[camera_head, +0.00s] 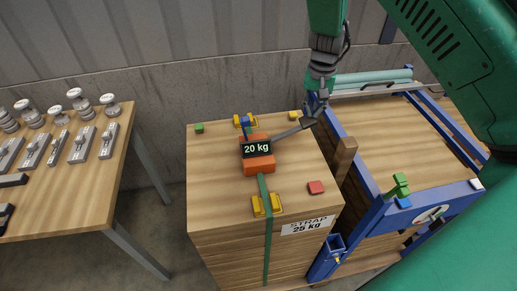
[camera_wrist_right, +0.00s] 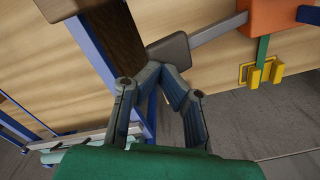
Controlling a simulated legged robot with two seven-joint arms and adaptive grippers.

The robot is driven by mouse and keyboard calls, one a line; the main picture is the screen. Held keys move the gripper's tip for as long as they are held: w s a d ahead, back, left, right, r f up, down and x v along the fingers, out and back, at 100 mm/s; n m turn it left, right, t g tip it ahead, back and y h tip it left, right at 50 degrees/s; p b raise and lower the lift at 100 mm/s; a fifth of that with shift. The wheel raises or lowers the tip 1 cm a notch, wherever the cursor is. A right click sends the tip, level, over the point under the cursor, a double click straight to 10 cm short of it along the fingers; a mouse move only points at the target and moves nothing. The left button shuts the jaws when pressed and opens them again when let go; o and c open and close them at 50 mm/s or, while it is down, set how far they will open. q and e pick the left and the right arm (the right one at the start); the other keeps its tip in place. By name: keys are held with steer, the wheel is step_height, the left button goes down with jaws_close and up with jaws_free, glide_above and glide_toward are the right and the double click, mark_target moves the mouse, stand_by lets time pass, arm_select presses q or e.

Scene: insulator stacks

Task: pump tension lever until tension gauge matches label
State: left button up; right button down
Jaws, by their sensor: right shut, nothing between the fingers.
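The orange tensioner (camera_head: 258,165) sits on the wooden stack, and its gauge display (camera_head: 256,149) reads 20 kg. The white label (camera_head: 307,225) on the stack's front reads STRAP 25 kg. A grey tension lever (camera_head: 287,132) sticks out from the tensioner to the right, ending in a wider pad. My right gripper (camera_head: 315,104) is at that pad from above. In the right wrist view, its fingertips (camera_wrist_right: 168,70) are shut together, empty, against or just beside the lever pad (camera_wrist_right: 168,52). Whether they touch is unclear. My left gripper is out of view.
A green strap (camera_head: 266,235) runs down the stack's front past yellow brackets (camera_head: 266,205). A blue frame (camera_head: 345,150) stands close at right beside a wooden post (camera_head: 344,155). A table (camera_head: 70,190) with metal parts is at left.

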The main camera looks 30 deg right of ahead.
mark_target(307, 120)
steer(key=shift+f, duration=0.4)
steer(key=shift+a+f, duration=0.1)
steer(key=shift+f, duration=0.1)
steer(key=shift+a+f+b, duration=0.55)
steer(key=shift+a, duration=0.15)
steer(key=shift+a+f, duration=0.1)
steer(key=shift+f, duration=0.35)
steer(key=shift+d+f+b, duration=0.35)
steer(key=shift+f+b, duration=0.15)
steer(key=shift+f, duration=0.15)
steer(key=shift+d+f, duration=0.15)
steer(key=shift+d, duration=0.2)
steer(key=shift+r, duration=0.25)
steer(key=r+p, duration=0.2)
steer(key=a+r+p, duration=0.1)
steer(key=r+p, duration=0.1)
steer(key=shift+d+r+p, duration=0.1)
steer(key=shift+r+p, duration=0.65)
steer(key=shift+r, duration=0.05)
steer(key=shift+d+r+p, duration=0.25)
steer(key=shift+r+p, duration=0.25)
steer(key=shift+p, duration=0.05)
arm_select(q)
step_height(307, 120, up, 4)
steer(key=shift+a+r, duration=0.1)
arm_select(e)
steer(key=shift+d+f, duration=0.1)
